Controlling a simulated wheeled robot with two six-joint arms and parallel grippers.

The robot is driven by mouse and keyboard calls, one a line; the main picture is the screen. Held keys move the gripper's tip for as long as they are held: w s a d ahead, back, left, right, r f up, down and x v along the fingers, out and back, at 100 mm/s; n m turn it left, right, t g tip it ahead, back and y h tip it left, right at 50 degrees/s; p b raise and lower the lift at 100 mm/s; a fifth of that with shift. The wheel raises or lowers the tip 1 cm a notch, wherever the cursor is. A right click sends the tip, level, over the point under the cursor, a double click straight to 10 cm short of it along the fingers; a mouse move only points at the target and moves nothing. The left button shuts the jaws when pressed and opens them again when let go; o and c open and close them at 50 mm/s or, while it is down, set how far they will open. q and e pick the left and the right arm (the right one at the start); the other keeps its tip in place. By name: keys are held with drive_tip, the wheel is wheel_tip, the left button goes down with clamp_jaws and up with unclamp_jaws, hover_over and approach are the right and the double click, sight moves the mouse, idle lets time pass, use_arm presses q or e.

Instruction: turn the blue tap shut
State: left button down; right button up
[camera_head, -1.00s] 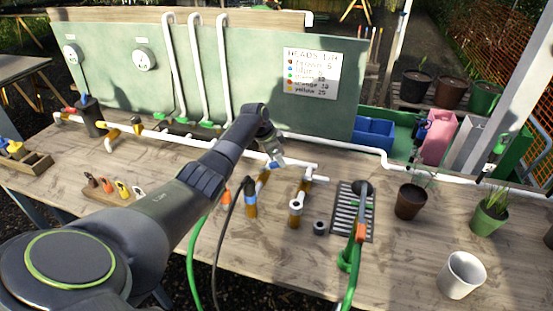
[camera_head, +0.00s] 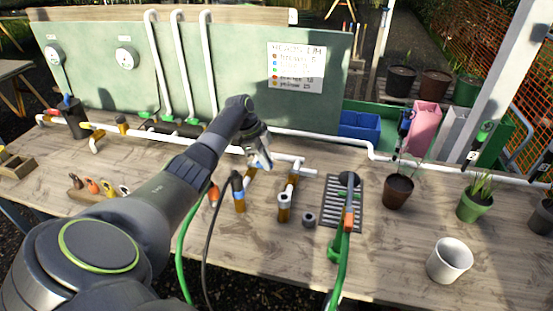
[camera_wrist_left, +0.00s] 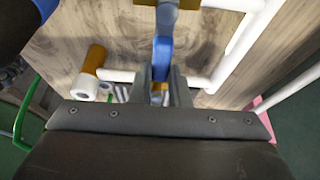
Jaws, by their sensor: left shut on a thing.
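The blue tap (camera_wrist_left: 162,50) shows in the left wrist view as a blue lever on a brass body. It lies between the fingers of my left gripper (camera_wrist_left: 160,92), which is shut on it. In the head view my left gripper (camera_head: 260,160) points down at the white pipework near the middle of the bench and largely hides the tap there. My right gripper is not in view.
A blue-banded hose fitting (camera_head: 238,190) and an upright brass stub with a white end (camera_head: 284,207) stand close by. A drain grate (camera_head: 329,210), plant pot (camera_head: 397,192) and white cup (camera_head: 449,261) are to the right. The green board (camera_head: 230,75) rises behind.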

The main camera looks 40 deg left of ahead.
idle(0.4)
use_arm(q)
drive_tip(key=c, duration=1.4)
unclamp_jaws()
drive_tip(key=shift+o, duration=0.2)
drive_tip(key=b+v, duration=0.4)
drive_tip(key=v, duration=1.3)
drive_tip(key=shift+a+r, duration=0.1)
drive_tip(key=shift+r, duration=0.15)
